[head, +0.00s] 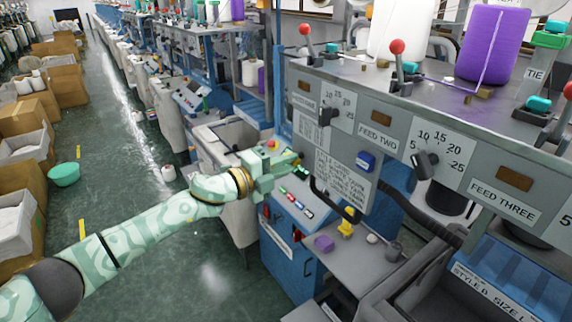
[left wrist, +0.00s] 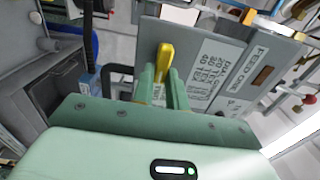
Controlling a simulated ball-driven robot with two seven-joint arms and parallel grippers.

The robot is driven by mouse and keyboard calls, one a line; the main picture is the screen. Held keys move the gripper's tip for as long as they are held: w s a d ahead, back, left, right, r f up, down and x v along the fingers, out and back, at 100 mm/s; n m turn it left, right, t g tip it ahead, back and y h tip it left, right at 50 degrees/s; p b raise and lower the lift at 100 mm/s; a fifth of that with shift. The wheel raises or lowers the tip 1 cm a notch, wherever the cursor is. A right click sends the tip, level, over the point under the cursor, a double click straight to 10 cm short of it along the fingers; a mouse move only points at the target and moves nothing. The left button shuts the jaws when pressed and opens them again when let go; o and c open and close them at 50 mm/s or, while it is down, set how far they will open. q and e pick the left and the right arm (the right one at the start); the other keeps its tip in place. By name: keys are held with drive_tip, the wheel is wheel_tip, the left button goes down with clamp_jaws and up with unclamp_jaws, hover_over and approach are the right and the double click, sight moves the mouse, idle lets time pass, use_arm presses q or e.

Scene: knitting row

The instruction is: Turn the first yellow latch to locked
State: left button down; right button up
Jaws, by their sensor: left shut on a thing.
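The yellow latch (left wrist: 165,56) sticks out from a grey panel in the left wrist view, at the panel's side near the printed notice. My left gripper (left wrist: 163,82) is shut on it, with one pale green finger on each side. In the head view my left gripper (head: 298,165) reaches in from the left to the left edge of the grey front panel (head: 350,127). The latch is hidden or too small to make out there. My right gripper is not in view.
Below the panel, a purple block (head: 324,243) and a yellow piece (head: 347,229) sit on a grey shelf. A black hose (head: 335,203) curves close to my left gripper. Red-knobbed levers (head: 397,47) stand on top. The green aisle floor at left has clear room.

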use_arm(q)
drive_tip(key=c, duration=1.4)
unclamp_jaws()
drive_tip(key=b+v, duration=0.2)
drive_tip(key=v, duration=1.4)
drive_tip(key=shift+s+a, duration=0.1)
drive_tip(key=shift+a, duration=0.05)
